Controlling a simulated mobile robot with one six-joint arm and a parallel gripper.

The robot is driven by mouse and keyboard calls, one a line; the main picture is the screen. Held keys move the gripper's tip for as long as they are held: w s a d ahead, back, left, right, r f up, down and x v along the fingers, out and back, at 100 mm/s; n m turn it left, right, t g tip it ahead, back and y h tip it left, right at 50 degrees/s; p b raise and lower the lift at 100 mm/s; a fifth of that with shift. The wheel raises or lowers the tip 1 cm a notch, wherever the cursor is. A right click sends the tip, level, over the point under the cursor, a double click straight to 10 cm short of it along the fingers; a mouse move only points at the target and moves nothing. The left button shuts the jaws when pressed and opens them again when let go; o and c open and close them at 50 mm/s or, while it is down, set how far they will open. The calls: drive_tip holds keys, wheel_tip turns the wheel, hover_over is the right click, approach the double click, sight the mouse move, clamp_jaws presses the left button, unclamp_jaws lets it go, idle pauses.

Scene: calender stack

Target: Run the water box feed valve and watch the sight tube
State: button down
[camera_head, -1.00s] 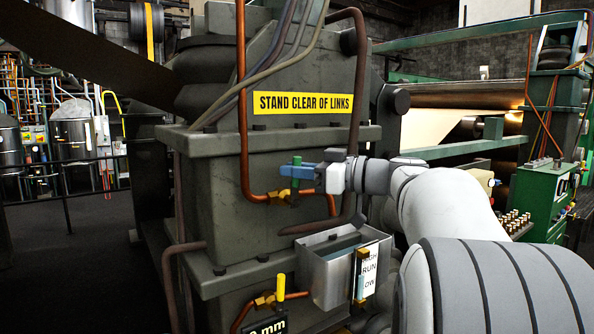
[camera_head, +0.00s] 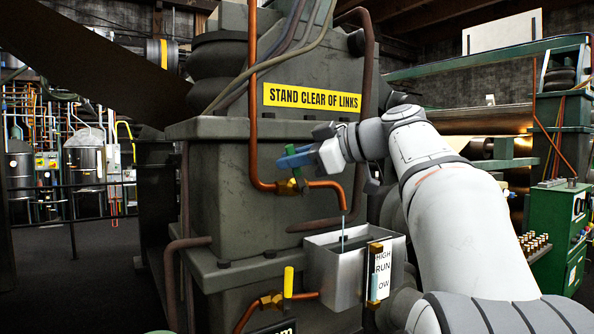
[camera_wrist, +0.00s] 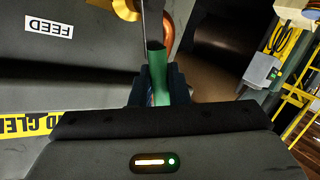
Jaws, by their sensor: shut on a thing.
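The feed valve (camera_head: 289,187) is a brass body on a copper pipe, with a green handle (camera_head: 297,173) that also shows in the wrist view (camera_wrist: 157,72). My gripper (camera_head: 295,158) has its blue fingers shut on this handle. A thin stream of water (camera_head: 343,232) falls from the pipe's downturned end into the open metal water box (camera_head: 333,273). The sight tube (camera_head: 374,285) stands on the box's front between brass fittings, beside a white HIGH, RUN, LOW plate (camera_head: 383,268). Pale blue shows in its lower part; the exact level is too small to read.
A second valve with a yellow handle (camera_head: 288,281) sits on the lower copper pipe, left of the box. A STAND CLEAR OF LINKS sign (camera_head: 312,97) is on the machine housing above. A FEED label (camera_wrist: 48,28) shows in the wrist view. A green control cabinet (camera_head: 555,230) stands at right.

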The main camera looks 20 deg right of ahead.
drive_tip(key=c, duration=1.5)
unclamp_jaws()
drive_tip(key=shift+o, duration=0.2)
drive_tip(key=b+v, duration=0.1)
drive_tip(key=v, duration=0.6)
drive_tip(key=shift+s+d, duration=0.25)
drive_tip(key=shift+s, duration=0.05)
drive_tip(key=shift+r, duration=0.1)
